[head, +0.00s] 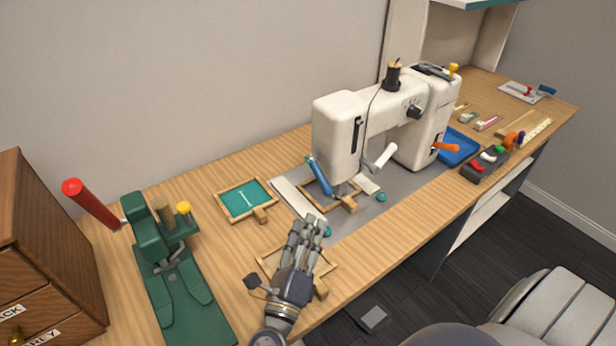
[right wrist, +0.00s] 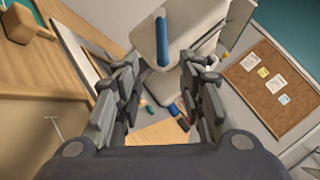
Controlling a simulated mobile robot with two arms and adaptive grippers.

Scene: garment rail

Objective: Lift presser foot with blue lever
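The white sewing machine (head: 340,130) stands on a grey mat on the bench. Its blue lever (head: 319,174) hangs tilted at the left side of the head, near the needle area. The presser foot (head: 339,188) is small under the head; its height is hard to tell. My right gripper (head: 311,220) is in front of and below the lever, apart from it. In the right wrist view, the gripper (right wrist: 160,75) is open and empty, and the blue lever (right wrist: 161,42) shows beyond and between the fingers. My left gripper is not in view.
Wooden frames lie around the machine, one with a teal panel (head: 245,199) at left. A green press (head: 170,270) with a red handle stands at left beside a wooden drawer cabinet (head: 45,255). A blue tray (head: 460,146) is right of the machine.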

